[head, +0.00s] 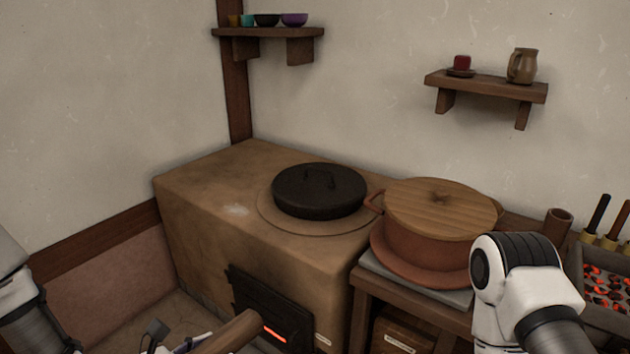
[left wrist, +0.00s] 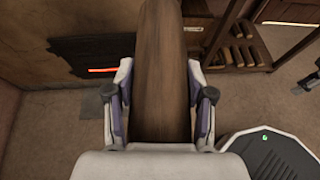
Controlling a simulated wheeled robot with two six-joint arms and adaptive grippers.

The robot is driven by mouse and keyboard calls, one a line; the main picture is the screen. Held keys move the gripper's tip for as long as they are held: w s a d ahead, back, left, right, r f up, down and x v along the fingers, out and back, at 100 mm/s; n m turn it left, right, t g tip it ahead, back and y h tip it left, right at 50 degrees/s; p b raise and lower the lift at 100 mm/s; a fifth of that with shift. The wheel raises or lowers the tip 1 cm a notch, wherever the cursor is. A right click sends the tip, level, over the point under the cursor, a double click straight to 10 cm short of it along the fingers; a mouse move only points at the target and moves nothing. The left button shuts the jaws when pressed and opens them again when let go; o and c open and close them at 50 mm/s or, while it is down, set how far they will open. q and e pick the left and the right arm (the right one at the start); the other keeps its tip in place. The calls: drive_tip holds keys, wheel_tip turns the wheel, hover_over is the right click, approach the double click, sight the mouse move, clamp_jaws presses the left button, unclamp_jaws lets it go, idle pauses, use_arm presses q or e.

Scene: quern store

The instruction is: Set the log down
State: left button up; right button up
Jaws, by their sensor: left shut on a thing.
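The log (left wrist: 162,75) is a brown wooden piece that runs up the middle of the left wrist view. My left gripper (left wrist: 160,95) is shut on it, with a finger on each side. In the head view the log (head: 232,332) shows at the bottom edge, its end pointing toward the stove front. My left gripper (head: 165,340) is partly cut off there.
A clay stove (head: 215,195) with a black lidded pan (head: 319,190) has a dark firebox door (head: 268,308) with an orange glow. A lidded clay pot (head: 425,245) stands right of it. Several pieces of wood (left wrist: 240,52) lie on a low shelf. Floor (left wrist: 60,125) is clear at left.

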use_arm(q)
wheel_tip(320, 180, up, 14)
drive_tip(key=a+n+t+y+p, duration=0.1)
drive_tip(key=n+y+p, duration=0.1)
drive_tip(key=p, duration=1.2)
drive_tip(key=shift+s+r+t+p, duration=0.2)
drive_tip(key=shift+s+t+p, duration=0.05)
drive_tip(key=shift+t+p, duration=0.05)
drive_tip(key=shift+a, duration=0.1)
